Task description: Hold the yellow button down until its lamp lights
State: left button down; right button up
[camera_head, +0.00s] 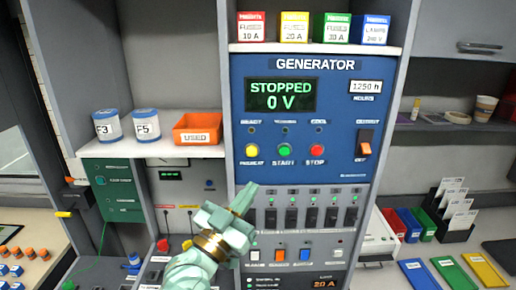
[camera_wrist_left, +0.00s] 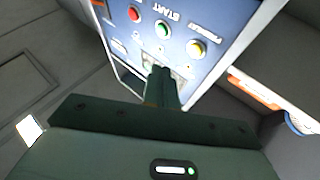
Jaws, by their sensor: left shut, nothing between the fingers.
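The yellow button (camera_head: 252,150) is on the blue generator panel (camera_head: 340,110), at the left of a row with a green and a red button. A small lamp (camera_head: 251,130) sits above it and looks dark. In the left wrist view the yellow button (camera_wrist_left: 196,48) is ahead, to the right of the fingertips. My left gripper (camera_head: 246,190) is shut and empty. In the head view its tips are below the yellow button, and they look apart from it. My right gripper is not in view.
The green button (camera_head: 284,150) and red button (camera_head: 317,150) are close beside the yellow one. A row of breaker switches (camera_head: 311,217) lies just below. An orange bin marked USED (camera_head: 198,128) stands on the shelf to the left.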

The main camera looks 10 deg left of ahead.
pick_arm(q)
jog(key=r, duration=0.1)
jog(key=s+r+m, duration=0.1)
jog(key=r, duration=0.1)
jog(key=shift+s+d+m+t+h, duration=0.25)
jog(key=shift+m+t+h, duration=0.05)
jog(key=shift+t+h, duration=0.1)
jog(key=shift+w+a, duration=0.1)
jog(key=b, duration=0.3)
send_near(252, 151)
jog(key=w+d+r, duration=0.2)
jog(key=d+r, duration=0.1)
jog(key=d, duration=0.1)
jog(key=shift+w+a+r+b, duration=0.1)
jog(key=shift+w+r+b, duration=0.1)
jog(key=shift+w, duration=0.3)
jog(key=shift+w+a+r+b, duration=0.1)
jog(key=shift+w+b, duration=0.05)
jog(key=shift+w, duration=0.3)
jog(key=shift+w, duration=0.15)
dwell(0.7)
